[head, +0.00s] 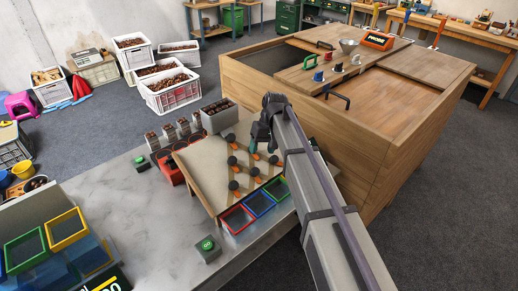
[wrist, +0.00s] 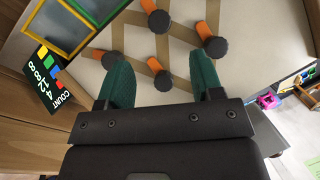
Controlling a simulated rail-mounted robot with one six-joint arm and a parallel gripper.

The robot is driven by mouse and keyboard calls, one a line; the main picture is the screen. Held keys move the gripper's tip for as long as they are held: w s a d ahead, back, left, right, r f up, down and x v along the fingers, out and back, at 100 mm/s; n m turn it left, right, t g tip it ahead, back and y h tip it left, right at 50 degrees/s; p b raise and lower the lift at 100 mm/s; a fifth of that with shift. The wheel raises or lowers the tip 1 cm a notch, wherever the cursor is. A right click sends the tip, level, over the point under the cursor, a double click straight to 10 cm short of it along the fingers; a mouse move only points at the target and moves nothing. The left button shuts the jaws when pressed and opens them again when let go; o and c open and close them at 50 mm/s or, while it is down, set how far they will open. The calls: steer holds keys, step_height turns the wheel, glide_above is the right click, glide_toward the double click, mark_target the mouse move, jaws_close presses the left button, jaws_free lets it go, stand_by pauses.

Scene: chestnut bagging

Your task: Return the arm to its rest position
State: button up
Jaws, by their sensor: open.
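My gripper (head: 262,145) hangs over the upper right part of a sloped sorting board (head: 196,160) in the head view. In the wrist view my gripper (wrist: 162,80) shows two green fingers spread apart, with nothing held between them. The board (wrist: 130,45) lies beyond the fingertips, with brown strips and several orange-and-black knobs (wrist: 159,21). My arm reaches in from the lower right of the head view and hides part of the board's right side.
Red (head: 237,219), blue (head: 259,204) and green (head: 276,189) framed bins sit at the board's lower edge. A grey chestnut box (head: 219,118) stands at its top. A large wooden cabinet (head: 330,130) stands close on the right. A green button box (head: 207,247) sits in front.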

steer(key=s+d+m+h, duration=0.1)
steer(key=s+d+m, duration=0.1)
steer(key=s+d, duration=0.7)
steer(key=s+d+m+t+h, duration=0.1)
steer(key=s+d, duration=0.7)
steer(key=s, duration=0.8)
steer(key=shift+d+f+m, duration=0.25)
steer(key=shift+d+m, duration=0.15)
steer(key=shift+m, duration=0.1)
steer(key=shift+c, duration=0.3)
